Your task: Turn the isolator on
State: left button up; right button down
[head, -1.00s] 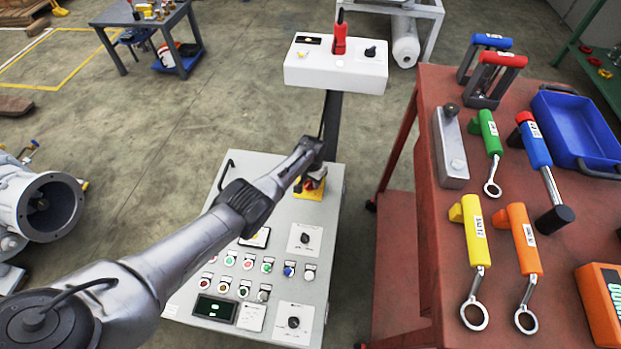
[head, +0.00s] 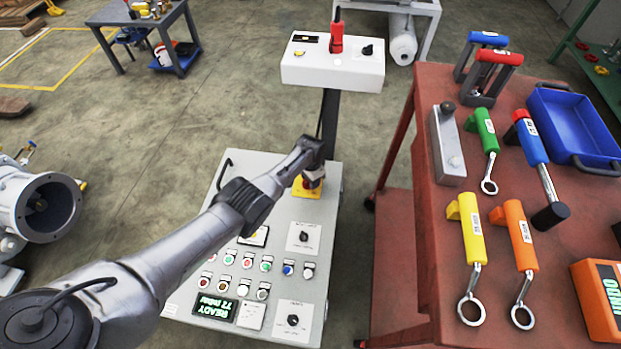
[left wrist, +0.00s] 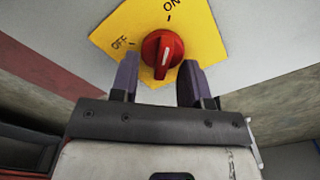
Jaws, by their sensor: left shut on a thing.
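The isolator is a red rotary knob (left wrist: 162,50) on a yellow plate (left wrist: 110,30) marked ON and OFF in the left wrist view. The knob's raised grip points up, toward the ON mark. In the head view the yellow plate (head: 308,193) is on the top right of the grey control panel (head: 325,225), partly hidden by my left gripper (head: 311,181). In the left wrist view my left gripper (left wrist: 160,72) has one finger on each side of the knob and is shut on it. My right gripper is not in view.
A panel display (head: 214,307) is lit with green text reading READY. A white box (head: 333,72) stands behind the panel. On the right, a red table (head: 425,190) holds coloured-handled tools and a blue tray (head: 572,130).

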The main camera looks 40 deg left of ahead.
pick_arm(q)
jog(key=o, duration=0.9)
jog(key=shift+r+p, duration=0.45)
jog(key=shift+r, duration=0.05)
notch_tip(320, 180, up, 13)
jog(key=p, duration=0.9)
jog(key=shift+f+p, duration=0.1)
jog(key=shift+p, duration=0.3)
